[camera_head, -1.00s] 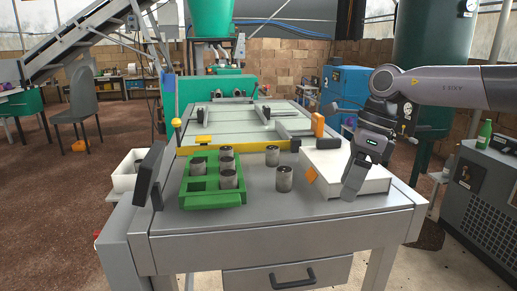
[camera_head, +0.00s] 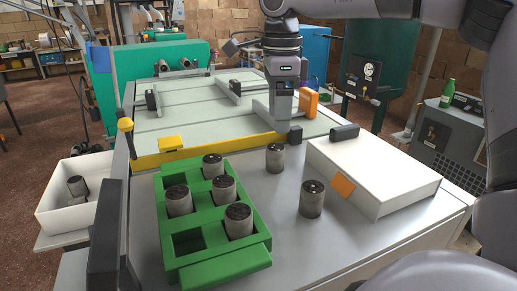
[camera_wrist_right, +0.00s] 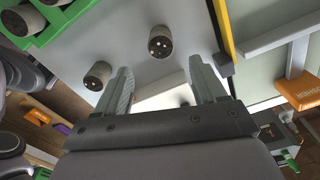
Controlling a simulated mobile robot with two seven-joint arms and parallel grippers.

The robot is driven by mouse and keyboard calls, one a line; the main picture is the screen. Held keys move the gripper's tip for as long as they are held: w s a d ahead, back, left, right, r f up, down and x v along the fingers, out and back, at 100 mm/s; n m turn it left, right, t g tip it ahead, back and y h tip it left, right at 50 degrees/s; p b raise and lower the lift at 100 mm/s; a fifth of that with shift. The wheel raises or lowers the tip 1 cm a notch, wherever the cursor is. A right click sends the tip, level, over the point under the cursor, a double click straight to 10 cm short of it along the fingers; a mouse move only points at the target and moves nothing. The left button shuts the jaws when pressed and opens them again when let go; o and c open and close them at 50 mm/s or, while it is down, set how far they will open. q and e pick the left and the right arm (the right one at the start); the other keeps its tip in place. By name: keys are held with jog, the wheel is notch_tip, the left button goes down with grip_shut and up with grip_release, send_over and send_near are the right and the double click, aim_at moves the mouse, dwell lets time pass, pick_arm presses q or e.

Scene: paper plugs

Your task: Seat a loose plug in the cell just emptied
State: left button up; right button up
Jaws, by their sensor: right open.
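The green tray (camera_head: 262,257) holds several dark-topped grey paper plugs, one of them at the front right (camera_head: 238,221). Its front left cell (camera_head: 187,242) is empty; the back left cell shows no plug. Two loose plugs stand upright on the grey table: a back one (camera_head: 275,158) and a front one (camera_head: 312,199). In the right wrist view the back plug (camera_wrist_right: 160,41) and the front plug (camera_wrist_right: 97,76) both stand beyond the open fingers. My right gripper (camera_head: 283,130) points down, open and empty, behind the back plug. My left gripper is not in view.
A white box (camera_head: 385,175) with an orange tag (camera_head: 343,186) lies right of the loose plugs. A white bin (camera_head: 52,212) at the left holds a plug. A yellow bar (camera_head: 215,152) crosses behind the tray. Table in front of the loose plugs is clear.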

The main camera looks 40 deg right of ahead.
aim_at(276, 147)
notch_tip(276, 147, down, 7)
jog(key=shift+w+f+b, duration=0.1)
jog(key=shift+w+b, duration=0.05)
jog(key=shift+b, duration=0.15)
jog(key=c, duration=1.1)
